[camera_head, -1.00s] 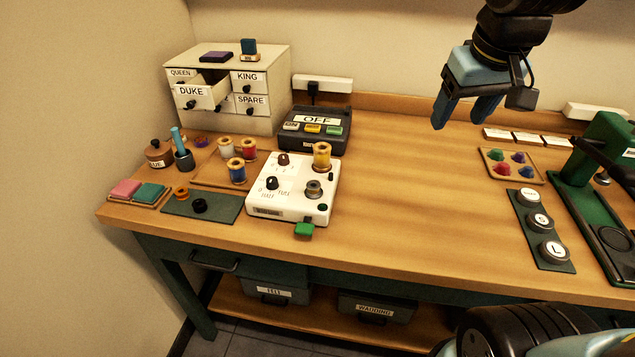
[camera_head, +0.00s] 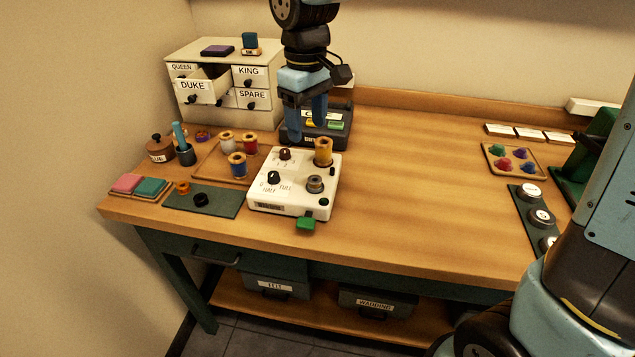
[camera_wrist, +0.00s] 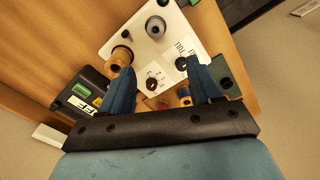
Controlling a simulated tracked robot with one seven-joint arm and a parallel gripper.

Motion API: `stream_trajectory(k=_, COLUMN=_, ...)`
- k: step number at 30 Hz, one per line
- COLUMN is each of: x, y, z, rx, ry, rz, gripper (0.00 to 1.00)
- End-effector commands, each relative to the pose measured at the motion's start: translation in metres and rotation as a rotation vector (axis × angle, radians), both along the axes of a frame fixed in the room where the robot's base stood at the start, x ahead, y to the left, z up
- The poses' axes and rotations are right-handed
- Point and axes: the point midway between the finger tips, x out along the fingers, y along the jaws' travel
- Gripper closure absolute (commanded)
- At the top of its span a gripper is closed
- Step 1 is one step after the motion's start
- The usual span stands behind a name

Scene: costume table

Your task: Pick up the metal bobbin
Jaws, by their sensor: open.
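The metal bobbin (camera_head: 315,185) is a small grey spool on the front right part of the white control box (camera_head: 262,199). It also shows in the wrist view (camera_wrist: 155,27), beyond my fingertips at the top. My gripper (camera_head: 307,130) is open and empty. Its blue fingers point down, over the back of the white box and in front of the black box with the OFF label. In the wrist view my gripper (camera_wrist: 160,72) has its fingers spread on either side of the dials, apart from the bobbin.
The black OFF box (camera_head: 335,137) stands behind. A tray of thread spools (camera_head: 215,174) lies left. The table middle is clear.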

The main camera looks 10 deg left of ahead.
Motion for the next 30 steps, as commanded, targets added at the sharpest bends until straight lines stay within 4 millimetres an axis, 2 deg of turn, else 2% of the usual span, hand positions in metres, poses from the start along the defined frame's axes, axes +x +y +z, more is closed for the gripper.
stream_trajectory(k=12, x=-0.001, y=-0.001, z=-0.067, rx=-0.003, ry=0.003, rz=0.000, gripper=0.37)
stream_trajectory(k=22, x=0.000, y=-0.004, z=-0.089, rx=-0.002, ry=0.001, rz=-0.002, gripper=0.37)
stream_trajectory(k=30, x=0.000, y=-0.010, z=-0.124, rx=-0.001, ry=0.002, rz=-0.001, gripper=0.37)
